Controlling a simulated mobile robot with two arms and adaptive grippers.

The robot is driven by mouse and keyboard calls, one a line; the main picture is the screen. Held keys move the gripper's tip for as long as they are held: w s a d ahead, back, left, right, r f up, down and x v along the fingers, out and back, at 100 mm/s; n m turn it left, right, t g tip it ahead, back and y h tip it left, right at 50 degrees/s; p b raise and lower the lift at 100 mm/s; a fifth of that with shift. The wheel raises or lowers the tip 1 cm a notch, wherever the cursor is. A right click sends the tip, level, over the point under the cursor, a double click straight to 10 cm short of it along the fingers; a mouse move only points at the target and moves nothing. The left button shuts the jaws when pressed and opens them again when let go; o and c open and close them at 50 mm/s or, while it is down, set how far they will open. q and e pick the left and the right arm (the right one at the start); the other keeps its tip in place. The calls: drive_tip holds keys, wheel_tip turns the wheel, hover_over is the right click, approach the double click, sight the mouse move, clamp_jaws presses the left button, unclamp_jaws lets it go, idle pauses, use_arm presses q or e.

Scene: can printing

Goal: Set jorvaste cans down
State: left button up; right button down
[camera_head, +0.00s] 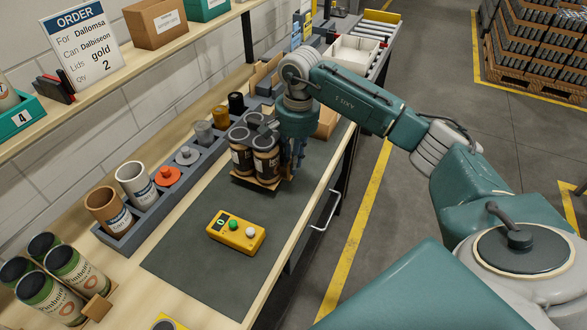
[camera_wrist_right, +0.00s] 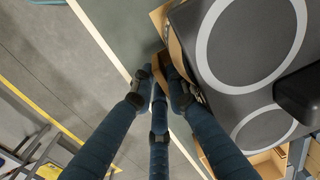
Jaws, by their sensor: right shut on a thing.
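A small wooden carrier (camera_head: 256,183) bears several brown cans (camera_head: 266,164) with dark lids over the far part of the grey mat (camera_head: 205,264). I cannot tell whether it touches the mat. The can label is too small to read. My right gripper (camera_head: 295,169) is at the carrier's right side with its blue fingers pointing down. In the right wrist view its fingertips (camera_wrist_right: 163,85) are shut on the carrier's wooden tab (camera_wrist_right: 178,68), beside ringed dark lids (camera_wrist_right: 247,40). A second carrier (camera_head: 98,308) with green-labelled cans (camera_head: 75,269) stands at the near left. My left gripper is not in view.
A yellow button box (camera_head: 236,232) sits on the mat in front of the cans. A grey rack (camera_head: 155,213) with cups and spools runs along the left. An order sign (camera_head: 82,43) stands on the shelf.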

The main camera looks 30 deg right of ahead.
wheel_tip(320, 180, down, 3)
drive_tip(key=shift+f+p, duration=0.1)
drive_tip(key=shift+p, duration=0.35)
drive_tip(key=shift+f, duration=0.35)
drive_tip(key=c, duration=1.7)
unclamp_jaws()
